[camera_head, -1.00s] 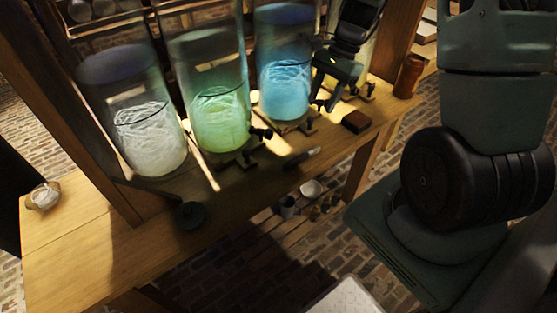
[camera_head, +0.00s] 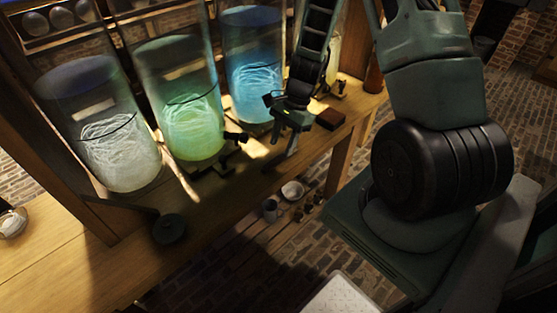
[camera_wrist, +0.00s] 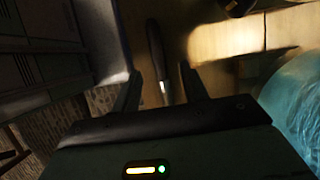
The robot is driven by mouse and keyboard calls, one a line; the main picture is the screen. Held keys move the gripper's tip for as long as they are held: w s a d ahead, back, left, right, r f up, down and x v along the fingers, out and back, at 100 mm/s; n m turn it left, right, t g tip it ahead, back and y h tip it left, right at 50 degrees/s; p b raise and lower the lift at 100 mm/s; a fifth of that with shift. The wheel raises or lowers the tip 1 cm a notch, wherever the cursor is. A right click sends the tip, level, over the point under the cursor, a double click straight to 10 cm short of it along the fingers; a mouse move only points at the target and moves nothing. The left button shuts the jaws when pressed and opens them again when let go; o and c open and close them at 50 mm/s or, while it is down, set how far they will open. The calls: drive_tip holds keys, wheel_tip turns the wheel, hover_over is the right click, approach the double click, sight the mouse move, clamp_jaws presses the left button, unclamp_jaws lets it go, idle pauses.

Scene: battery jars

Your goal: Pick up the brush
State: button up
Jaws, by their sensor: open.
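A slim dark-handled tool, which looks like the brush (camera_wrist: 155,48), lies on the wooden table in the wrist view. Its pale lower part shows between my fingers. I cannot tell how much height is left between the fingertips and the table.
Glass jars glow white (camera_head: 115,150), green (camera_head: 190,130) and blue (camera_head: 252,80) behind the gripper. A brown block (camera_head: 330,118) sits to its right. A dark round object (camera_head: 169,230) stands at the front left. The table (camera_head: 100,270) is mostly bare there.

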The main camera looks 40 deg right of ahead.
sight(278, 158)
drive_tip(key=x, duration=0.4)
drive_tip(key=shift+f, duration=0.15)
clamp_jaws()
